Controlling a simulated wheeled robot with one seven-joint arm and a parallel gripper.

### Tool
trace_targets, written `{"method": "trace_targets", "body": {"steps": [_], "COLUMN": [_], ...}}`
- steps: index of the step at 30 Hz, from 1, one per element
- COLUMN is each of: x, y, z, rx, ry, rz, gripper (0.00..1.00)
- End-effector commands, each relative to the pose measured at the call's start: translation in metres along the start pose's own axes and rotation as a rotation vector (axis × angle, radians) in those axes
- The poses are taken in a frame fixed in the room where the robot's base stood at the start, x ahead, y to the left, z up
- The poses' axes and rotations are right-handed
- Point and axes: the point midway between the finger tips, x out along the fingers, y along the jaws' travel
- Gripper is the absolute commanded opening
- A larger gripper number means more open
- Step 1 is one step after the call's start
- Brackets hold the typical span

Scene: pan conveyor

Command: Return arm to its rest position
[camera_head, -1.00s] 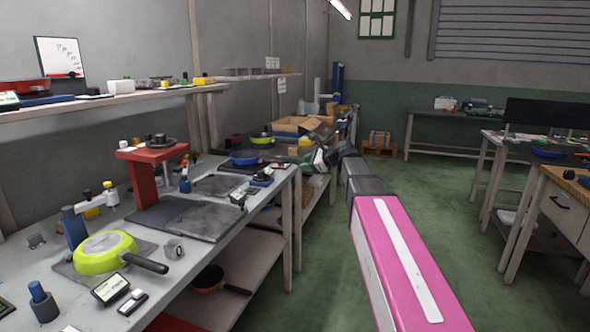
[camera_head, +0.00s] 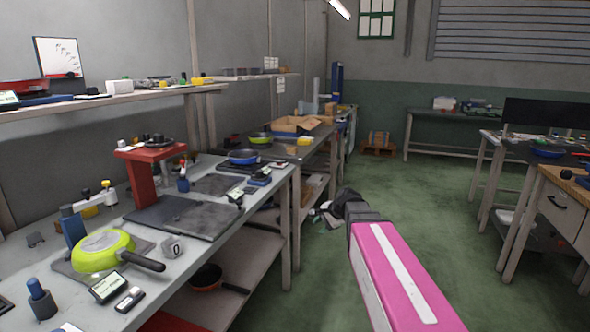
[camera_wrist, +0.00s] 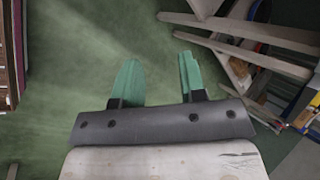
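My arm, with its pink link, reaches forward over the floor in the head view, to the right of the long workbench (camera_head: 215,255). My gripper (camera_wrist: 158,78) shows in the wrist view with its two green fingers spread apart. Nothing is between the fingers, only green floor beyond them. In the head view the gripper end is small and partly hidden behind my own arm, low beside the bench legs.
On the bench are a lime-green pan (camera_head: 103,250), a red stand (camera_head: 143,178) and a blue pan (camera_head: 243,157). An orange pan (camera_head: 208,277) sits on the lower shelf. Tables with a drawer (camera_head: 556,212) stand at right. The green floor (camera_head: 420,205) between is clear.

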Motion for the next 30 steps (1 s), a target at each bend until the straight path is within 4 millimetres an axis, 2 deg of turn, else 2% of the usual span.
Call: {"method": "trace_targets", "body": {"steps": [1,6,9,13,16,19,30], "x": [0.007,0.025,0.028,0.028,0.026,0.025,0.026], "y": [0.034,0.124,0.171,0.217,0.238,0.247,0.249], "z": [0.005,0.010,0.013,0.017,0.019,0.019,0.019], "rx": [-0.083,-0.394,-0.566,-0.740,-0.826,-0.871,-0.882], "ry": [0.014,0.028,0.008,-0.035,-0.064,-0.079,-0.083], "rz": [0.065,0.289,0.414,0.543,0.604,0.635,0.642], "gripper": [0.38,0.38,0.38,0.38,0.38,0.38,0.38]}}
